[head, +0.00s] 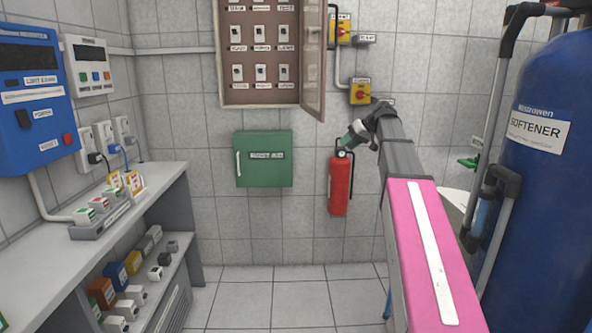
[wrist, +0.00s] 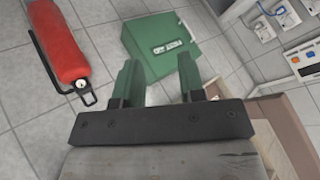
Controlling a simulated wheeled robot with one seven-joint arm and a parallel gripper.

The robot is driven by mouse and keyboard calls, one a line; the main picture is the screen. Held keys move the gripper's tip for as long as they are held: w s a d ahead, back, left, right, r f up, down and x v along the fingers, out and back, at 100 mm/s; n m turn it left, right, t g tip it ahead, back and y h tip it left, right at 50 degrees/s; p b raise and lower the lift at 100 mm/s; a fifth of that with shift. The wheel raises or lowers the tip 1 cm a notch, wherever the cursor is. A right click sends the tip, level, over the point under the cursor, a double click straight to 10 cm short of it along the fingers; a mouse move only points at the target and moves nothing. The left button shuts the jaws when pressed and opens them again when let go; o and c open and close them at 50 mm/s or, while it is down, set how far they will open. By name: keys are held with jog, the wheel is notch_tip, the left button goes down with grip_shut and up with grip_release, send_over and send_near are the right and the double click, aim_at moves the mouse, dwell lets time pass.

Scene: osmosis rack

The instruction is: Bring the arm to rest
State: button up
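My arm (head: 425,230) stretches forward from the lower right of the head view, with a pink cover and a white stripe. My gripper (head: 348,140) is at its far end, with green fingers, in front of the back wall. In the head view it appears just above the red fire extinguisher. In the wrist view my gripper (wrist: 159,66) has its two green fingers spread apart with nothing between them. Whether it touches anything is not clear.
A red fire extinguisher (head: 340,187) and green first aid box (head: 264,160) hang on the back wall. An open breaker cabinet (head: 225,55) is above. A blue softener tank (head: 548,190) and pipes stand right. A shelf unit (head: 50,260) lines the left. The floor (head: 270,300) between is clear.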

jog(key=s+a+f+m+g+h, duration=0.15)
jog(key=s+f, duration=0.45)
jog(key=f, duration=0.6)
jog(key=s+f+m+h, duration=0.2)
jog(key=s+f, duration=0.5)
jog(key=f, duration=0.5)
jog(key=s+a+f+m+g+h, duration=0.15)
jog(key=s+f, duration=0.45)
jog(key=f, duration=0.6)
jog(key=s+d+f+h, duration=0.1)
jog(key=s+f+h, duration=0.2)
jog(key=s+f, duration=0.5)
jog(key=s, duration=0.3)
jog(key=shift+s+d+f+m+g, duration=0.15)
jog(key=shift+s+f+m+g, duration=0.15)
jog(key=shift+f+m, duration=0.1)
jog(key=shift+w, duration=0.1)
